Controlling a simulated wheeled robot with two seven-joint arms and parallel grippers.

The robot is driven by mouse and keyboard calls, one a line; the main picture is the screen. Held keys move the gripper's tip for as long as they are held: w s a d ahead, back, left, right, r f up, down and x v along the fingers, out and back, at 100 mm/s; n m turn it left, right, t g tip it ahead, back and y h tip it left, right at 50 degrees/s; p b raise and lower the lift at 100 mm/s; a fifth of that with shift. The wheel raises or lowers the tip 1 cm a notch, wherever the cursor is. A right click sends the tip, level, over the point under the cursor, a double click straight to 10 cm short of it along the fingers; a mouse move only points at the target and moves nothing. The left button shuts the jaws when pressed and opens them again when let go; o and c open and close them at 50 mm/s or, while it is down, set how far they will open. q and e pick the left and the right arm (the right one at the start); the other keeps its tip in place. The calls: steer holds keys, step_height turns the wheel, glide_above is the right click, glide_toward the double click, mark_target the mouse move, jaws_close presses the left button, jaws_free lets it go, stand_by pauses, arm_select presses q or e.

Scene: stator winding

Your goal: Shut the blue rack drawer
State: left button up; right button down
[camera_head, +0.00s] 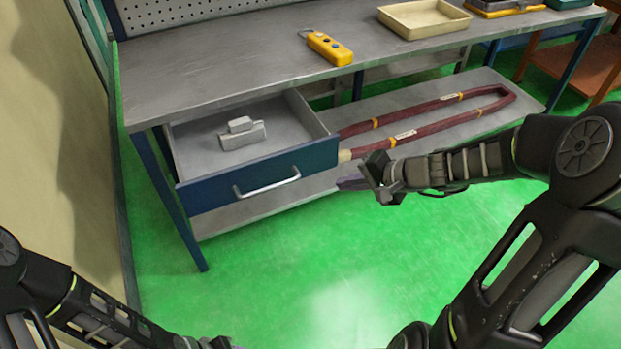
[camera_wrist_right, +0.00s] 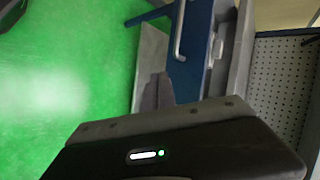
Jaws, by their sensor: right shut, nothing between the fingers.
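The blue rack drawer (camera_head: 220,190) hangs pulled out under the left part of the grey workbench, with a silver bar handle (camera_head: 267,183) on its front. A light grey block-shaped part (camera_head: 242,133) lies inside it. My right gripper (camera_head: 375,178) is shut and empty, just right of the drawer front's right end and apart from the handle. In the right wrist view the blue drawer front (camera_wrist_right: 193,55) and its handle (camera_wrist_right: 182,30) show at the top, beyond the gripper body. My left arm shows at the lower left; its fingertips cannot be made out.
The workbench top (camera_head: 220,70) carries a yellow handheld device (camera_head: 329,48) and a beige tray (camera_head: 424,19). A dark red looped bundle (camera_head: 440,121) lies on the lower shelf (camera_head: 520,97), right of the drawer. The green floor (camera_head: 300,260) in front is clear.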

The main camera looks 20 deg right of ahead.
arm_select(q)
steer(key=shift+r+p, duration=0.25)
steer(key=shift+p, duration=0.05)
arm_select(e)
steer(key=w+a+r+x, duration=0.1)
steer(key=r+x, duration=0.1)
steer(key=x, duration=0.9)
steer(key=shift+w, duration=0.2)
steer(key=shift+w, duration=0.15)
